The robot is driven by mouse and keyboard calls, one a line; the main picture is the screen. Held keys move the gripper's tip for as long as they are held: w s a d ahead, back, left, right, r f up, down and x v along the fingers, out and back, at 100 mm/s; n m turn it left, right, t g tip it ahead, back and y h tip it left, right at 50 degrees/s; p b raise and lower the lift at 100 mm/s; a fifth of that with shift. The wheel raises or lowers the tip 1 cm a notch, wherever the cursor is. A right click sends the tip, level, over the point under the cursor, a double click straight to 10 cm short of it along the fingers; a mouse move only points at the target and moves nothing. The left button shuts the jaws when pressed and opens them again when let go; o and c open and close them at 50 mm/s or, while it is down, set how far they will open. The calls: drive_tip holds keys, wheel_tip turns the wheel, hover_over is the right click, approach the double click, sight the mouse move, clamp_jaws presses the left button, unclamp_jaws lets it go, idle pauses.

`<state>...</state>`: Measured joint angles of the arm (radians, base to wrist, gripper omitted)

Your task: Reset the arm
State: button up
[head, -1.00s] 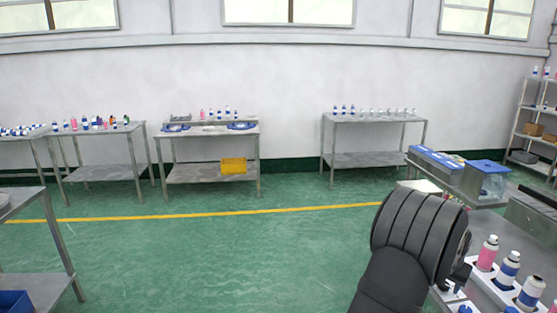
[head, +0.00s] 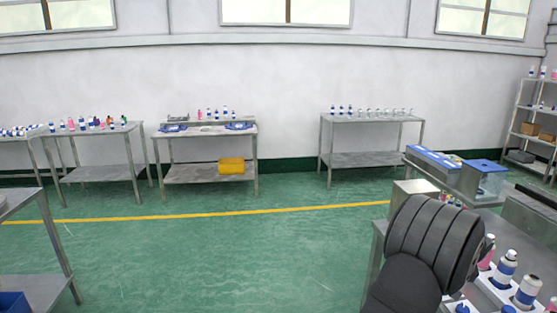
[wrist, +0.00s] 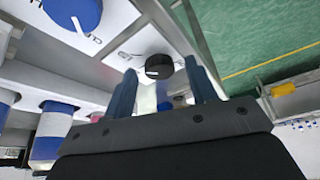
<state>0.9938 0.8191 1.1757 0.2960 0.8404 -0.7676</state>
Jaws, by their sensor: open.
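My gripper (wrist: 160,78) shows in the wrist view with its two fingers apart. A round black part (wrist: 158,66) shows between and just beyond the fingertips; I cannot tell whether they touch it. A white can with a blue band (wrist: 50,135) is left of the fingers, and a blue round top (wrist: 72,12) is at the upper left. In the head view, blue-and-white cans (head: 504,268) and a partly covered pink can (head: 486,260) stand in a white holder at the lower right. My dark arm hides part of them and the gripper there.
The near right workbench (head: 393,187) carries a clear box with a blue lid (head: 486,166). Tables with cans line the back wall, one with a yellow bin (head: 231,166) below. A shelf (head: 515,125) stands far right. The green floor (head: 200,255) is open.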

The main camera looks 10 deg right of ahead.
drive_tip(key=shift+d+n+y, duration=0.15)
drive_tip(key=shift+n+y, duration=0.25)
drive_tip(key=shift+n, duration=0.5)
drive_tip(key=shift+v, duration=1.85)
